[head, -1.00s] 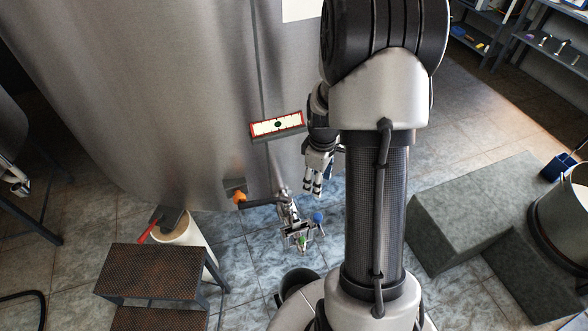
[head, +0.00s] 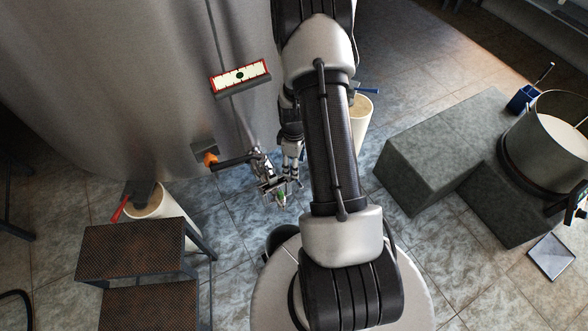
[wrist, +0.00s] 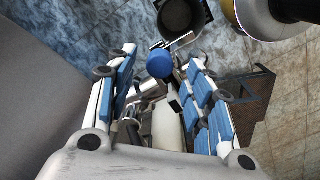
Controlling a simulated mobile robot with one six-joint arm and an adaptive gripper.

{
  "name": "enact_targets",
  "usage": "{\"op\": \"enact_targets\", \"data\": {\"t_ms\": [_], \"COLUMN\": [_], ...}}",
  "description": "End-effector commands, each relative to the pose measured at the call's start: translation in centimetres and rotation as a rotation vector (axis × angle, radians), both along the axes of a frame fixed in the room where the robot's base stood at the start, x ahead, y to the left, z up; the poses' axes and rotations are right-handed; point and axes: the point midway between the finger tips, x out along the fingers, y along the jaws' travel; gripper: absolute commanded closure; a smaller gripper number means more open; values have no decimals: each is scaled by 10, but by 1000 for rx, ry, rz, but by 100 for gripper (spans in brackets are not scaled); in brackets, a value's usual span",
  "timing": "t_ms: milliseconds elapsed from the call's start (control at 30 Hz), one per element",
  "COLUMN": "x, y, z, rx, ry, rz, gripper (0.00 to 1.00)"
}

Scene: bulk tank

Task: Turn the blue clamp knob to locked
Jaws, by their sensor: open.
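The blue clamp knob (wrist: 160,63) shows as a round ball in the wrist view, between the tips of my gripper's fingers. I cannot tell whether the fingers touch it. In the head view my gripper (head: 291,170) points down beside the metal clamp fitting (head: 265,187) at the end of the tank's outlet. The fitting has a small green part (head: 281,196). The knob is not clearly visible in the head view, probably hidden by my gripper.
The steel tank (head: 140,80) stands at the left, with an orange-ended valve handle (head: 210,159). A black bucket (wrist: 180,14) stands beyond the knob. Brown steps (head: 135,250) are at the lower left, and grey blocks (head: 430,150) at the right.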

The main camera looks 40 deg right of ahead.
Motion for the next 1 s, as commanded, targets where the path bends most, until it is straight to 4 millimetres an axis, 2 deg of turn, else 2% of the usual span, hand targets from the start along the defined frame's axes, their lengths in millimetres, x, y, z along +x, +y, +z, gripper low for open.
{"op": "enact_targets", "data": {"t_ms": [33,200,567,1000], "x": [-1,0,0,0], "y": [0,0,0,0], "z": [-10,-24,-27,-27], "rx": [1,1,0,0], "ry": [2,1,0,0], "rz": [0,0,0,0], "gripper": [53,53,53,83]}}
